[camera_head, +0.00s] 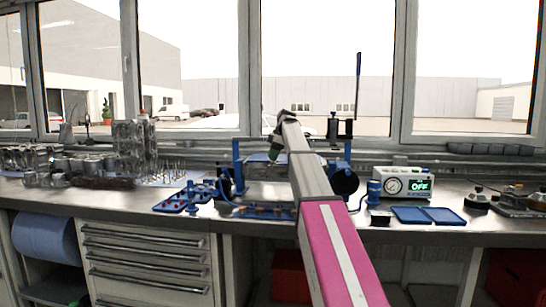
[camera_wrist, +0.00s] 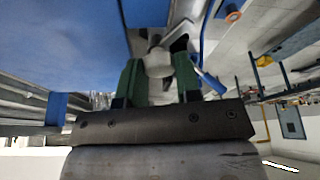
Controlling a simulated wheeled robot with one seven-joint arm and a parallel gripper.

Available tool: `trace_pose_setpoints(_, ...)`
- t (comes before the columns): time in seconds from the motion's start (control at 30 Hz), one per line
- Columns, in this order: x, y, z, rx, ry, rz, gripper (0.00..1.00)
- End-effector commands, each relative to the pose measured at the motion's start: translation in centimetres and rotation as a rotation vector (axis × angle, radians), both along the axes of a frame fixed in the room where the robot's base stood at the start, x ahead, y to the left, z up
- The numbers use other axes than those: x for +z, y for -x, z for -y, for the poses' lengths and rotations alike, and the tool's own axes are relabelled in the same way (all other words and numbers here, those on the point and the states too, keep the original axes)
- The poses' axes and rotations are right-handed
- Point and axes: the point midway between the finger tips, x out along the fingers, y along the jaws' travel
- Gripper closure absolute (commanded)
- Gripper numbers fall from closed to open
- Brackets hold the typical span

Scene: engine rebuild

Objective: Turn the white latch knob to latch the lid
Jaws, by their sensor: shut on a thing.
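In the wrist view, my gripper (camera_wrist: 158,66) has two green fingers closed on the white latch knob (camera_wrist: 157,63), one finger on each side. Only part of the knob shows between them, so its turn angle cannot be told. In the head view, my arm reaches forward over the bench to a blue-framed fixture (camera_head: 236,165). My gripper (camera_head: 275,150) shows there as a small green and dark shape at the fixture. The knob is too small or hidden in that view, and I cannot make out clearly whether the lid is fully seated.
A control box (camera_head: 404,184) reading OFF stands right of the fixture. Metal engine parts (camera_head: 128,145) crowd the left.

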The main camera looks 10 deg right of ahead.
Motion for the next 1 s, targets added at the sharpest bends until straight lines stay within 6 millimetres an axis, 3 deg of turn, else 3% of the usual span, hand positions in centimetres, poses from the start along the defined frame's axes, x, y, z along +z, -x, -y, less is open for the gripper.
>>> trace_pose_setpoints(0.4,-0.01,-0.11,-0.02,0.236,0.010,-0.005,0.92)
trace_pose_setpoints(1.0,-0.05,-0.06,-0.01,0.286,0.013,-0.006,0.92)
